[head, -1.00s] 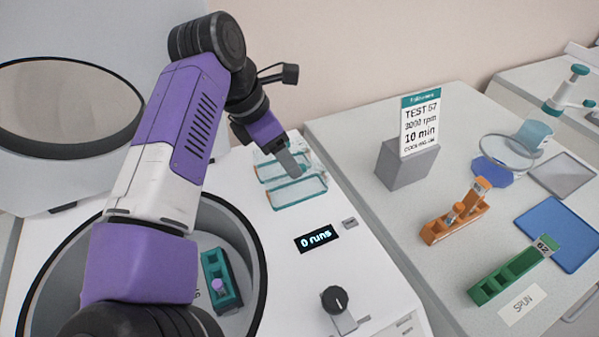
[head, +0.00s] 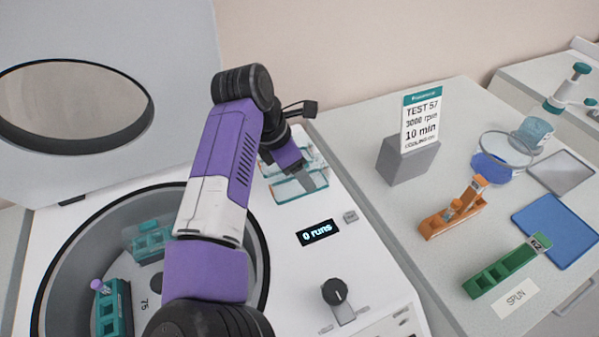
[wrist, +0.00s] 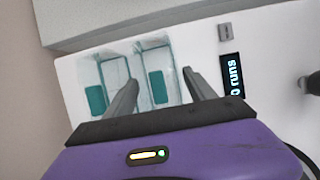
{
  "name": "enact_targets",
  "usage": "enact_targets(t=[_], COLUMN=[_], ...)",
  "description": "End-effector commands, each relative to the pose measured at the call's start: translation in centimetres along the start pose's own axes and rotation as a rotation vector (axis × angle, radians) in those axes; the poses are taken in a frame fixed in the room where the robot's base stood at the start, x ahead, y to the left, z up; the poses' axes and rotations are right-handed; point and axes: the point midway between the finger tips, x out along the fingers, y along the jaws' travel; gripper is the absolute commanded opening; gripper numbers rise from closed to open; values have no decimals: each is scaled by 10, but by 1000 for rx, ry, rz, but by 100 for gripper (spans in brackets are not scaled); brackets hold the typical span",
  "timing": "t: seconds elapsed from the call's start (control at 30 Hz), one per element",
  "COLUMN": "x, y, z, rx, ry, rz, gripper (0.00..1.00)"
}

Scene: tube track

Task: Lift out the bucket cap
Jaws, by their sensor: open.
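Two clear bucket caps with teal parts lie side by side on the white machine top. In the wrist view, the right cap (wrist: 158,88) lies between the spread fingers of my gripper (wrist: 160,72). The left cap (wrist: 95,98) is partly covered by the left finger. In the head view the caps (head: 312,182) sit under my gripper (head: 303,176), whose fingers are hard to make out there. My gripper is open and holds nothing. I cannot tell how high the fingertips are above the caps.
The open round bowl (head: 62,262) holds teal buckets (head: 110,310), one with a purple-topped tube; my arm covers part of it. A "0 runs" display (head: 318,233) and a black knob (head: 335,291) are near the caps. Orange (head: 452,212) and green (head: 505,268) racks stand on the right bench.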

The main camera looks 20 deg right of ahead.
Motion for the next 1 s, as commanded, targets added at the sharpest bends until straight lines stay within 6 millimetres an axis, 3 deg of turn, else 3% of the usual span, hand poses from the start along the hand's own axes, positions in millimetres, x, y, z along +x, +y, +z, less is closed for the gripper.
enact_targets(t=[0.03,0.27,0.73,1.0], x=[0,0,-7,-52], y=[0,0,-4,-3], z=[0,0,2,21], rx=[0,0,2,3], ry=[0,0,2,5], rz=[0,0,3,5], gripper=[60,15,14,14])
